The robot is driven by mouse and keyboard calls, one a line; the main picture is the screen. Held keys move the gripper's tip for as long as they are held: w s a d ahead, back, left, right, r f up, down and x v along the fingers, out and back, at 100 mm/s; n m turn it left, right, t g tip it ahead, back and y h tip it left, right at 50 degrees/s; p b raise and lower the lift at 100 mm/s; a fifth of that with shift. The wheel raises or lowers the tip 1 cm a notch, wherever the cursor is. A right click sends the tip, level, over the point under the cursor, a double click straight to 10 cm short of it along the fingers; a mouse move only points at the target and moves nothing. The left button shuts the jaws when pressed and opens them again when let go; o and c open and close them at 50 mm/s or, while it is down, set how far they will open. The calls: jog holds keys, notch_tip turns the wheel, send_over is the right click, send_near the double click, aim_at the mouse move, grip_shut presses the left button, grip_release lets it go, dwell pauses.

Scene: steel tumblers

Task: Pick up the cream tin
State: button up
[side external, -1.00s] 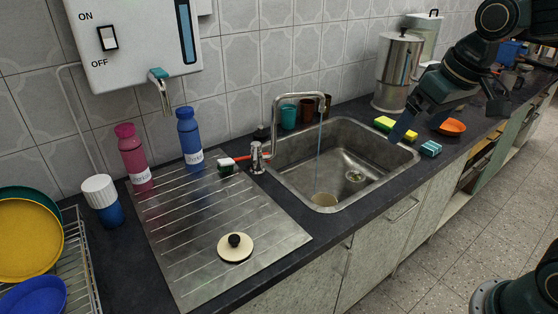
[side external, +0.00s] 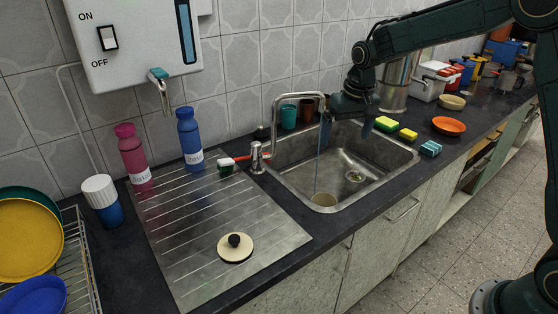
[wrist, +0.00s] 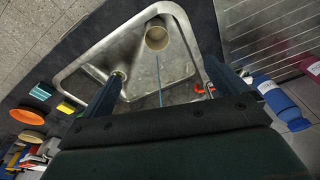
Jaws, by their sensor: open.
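The cream tin (side external: 325,200) stands in the near left part of the steel sink (side external: 290,180), its open top facing up. It also shows near the top of the wrist view (wrist: 157,36). A thin stream of water falls from the tap toward it. My gripper (side external: 346,122) is open and empty above the back of the sink, beside the tap spout, higher than the tin and apart from it. In the wrist view its two fingers (wrist: 163,72) are spread wide, with the tin beyond their tips.
The arched tap (side external: 299,97) stands close to my gripper's left finger. A cream lid with a black knob (side external: 235,248) lies on the drainer. Pink (side external: 134,160) and blue (side external: 189,140) bottles stand behind it. Sponges (side external: 386,124) and an orange bowl (side external: 449,126) sit right of the sink.

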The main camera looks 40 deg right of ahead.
jog(key=w+d+f+g, duration=0.1)
jog(key=w+d+f, duration=0.1)
jog(key=w+f, duration=0.45)
jog(key=m, duration=0.1)
send_over(324, 204)
jog(key=s+a, duration=0.3)
notch_tip(324, 204, down, 12)
notch_tip(324, 204, down, 8)
jog(key=shift+w+g, duration=0.2)
jog(key=shift+g, duration=0.2)
jog(key=shift+f, duration=0.2)
jog(key=shift+f, duration=2.5)
jog(key=c, duration=1.1)
jog(key=shift+c, duration=0.2)
